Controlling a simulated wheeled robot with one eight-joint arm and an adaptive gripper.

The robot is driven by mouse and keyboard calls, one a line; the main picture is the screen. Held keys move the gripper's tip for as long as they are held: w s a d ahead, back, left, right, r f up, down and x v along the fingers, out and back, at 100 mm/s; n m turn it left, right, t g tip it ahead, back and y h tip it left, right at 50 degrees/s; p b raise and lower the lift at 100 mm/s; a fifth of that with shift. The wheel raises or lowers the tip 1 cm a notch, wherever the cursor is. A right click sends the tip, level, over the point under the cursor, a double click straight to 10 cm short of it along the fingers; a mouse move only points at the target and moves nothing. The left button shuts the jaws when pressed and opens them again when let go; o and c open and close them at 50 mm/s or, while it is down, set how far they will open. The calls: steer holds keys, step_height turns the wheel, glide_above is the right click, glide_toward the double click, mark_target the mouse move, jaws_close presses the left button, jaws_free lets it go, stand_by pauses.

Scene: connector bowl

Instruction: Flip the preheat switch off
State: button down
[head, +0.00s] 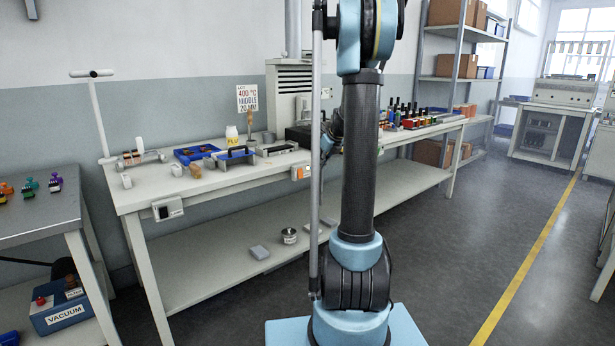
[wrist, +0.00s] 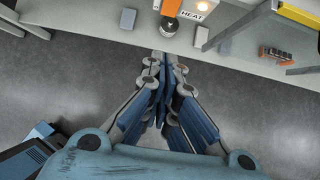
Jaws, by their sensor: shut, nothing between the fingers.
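In the wrist view, an orange and white panel (wrist: 192,16) at the bench edge carries a label whose visible letters read HEAT. A lit, warm-coloured lamp (wrist: 203,5) is at its top, and a dark round switch with a pale tip (wrist: 168,27) is at its lower left. I cannot tell which way the switch is set. A small orange and white box (head: 300,172) on the bench front in the head view looks like the same panel. My gripper (wrist: 164,58) is shut and empty, its tips just below the switch in the wrist view.
A lower shelf (head: 215,265) runs beneath. Open floor lies to the right.

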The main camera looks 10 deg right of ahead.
mark_target(300, 173)
steer(key=shift+f, duration=0.1)
steer(key=shift+w+a+r+x, duration=0.25)
steer(key=shift+w+x, duration=0.1)
steer(key=shift+x, duration=1.75)
steer(key=shift+w+a+r+x, duration=0.15)
steer(key=shift+w+r+x, duration=0.2)
steer(key=shift+x, duration=1.8)
steer(key=shift+w+a+r+x, duration=0.2)
steer(key=shift+w+x, duration=0.15)
steer(key=shift+x, duration=1.75)
steer(key=shift+w+a+f+t, duration=0.15)
steer(key=shift+w+f+t, duration=0.05)
steer(key=shift+t, duration=0.2)
steer(key=shift+r, duration=0.1)
